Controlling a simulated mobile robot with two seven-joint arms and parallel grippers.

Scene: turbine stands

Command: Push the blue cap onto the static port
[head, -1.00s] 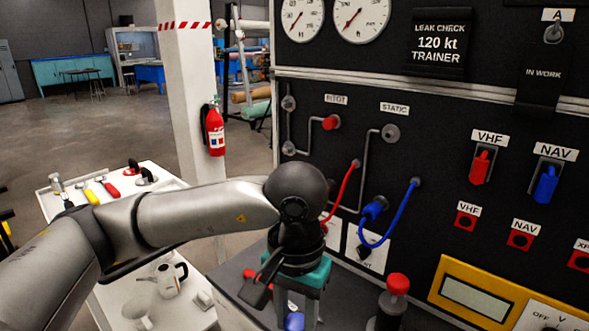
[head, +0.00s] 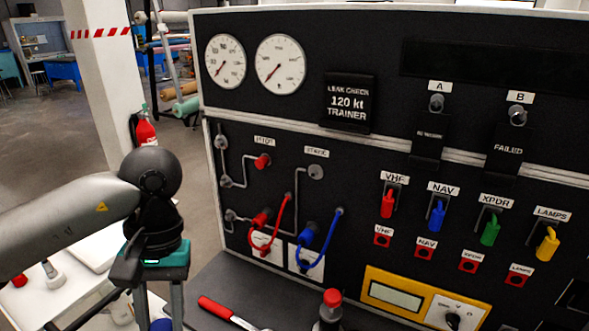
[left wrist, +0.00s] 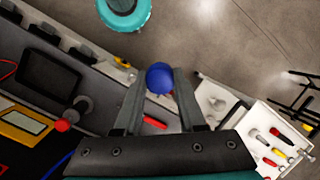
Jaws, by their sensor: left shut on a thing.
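The blue cap (left wrist: 160,77) is pinched between the two fingertips of my left gripper (left wrist: 158,88), as the left wrist view shows. In the head view the cap (head: 161,325) shows only partly at the bottom edge, below my left gripper (head: 156,318). The static port (head: 316,172) is a bare grey round fitting under the STATIC label on the black panel. My left gripper is left of the panel's ports, apart from them. My right gripper is not in view.
A red cap (head: 262,161) sits on the pitot port. Red (head: 282,225) and blue (head: 323,240) hoses loop below the ports. A red-handled tool (head: 217,308) and a red-topped object (head: 330,308) are on the grey bench. A white cart (left wrist: 278,135) holds tools.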

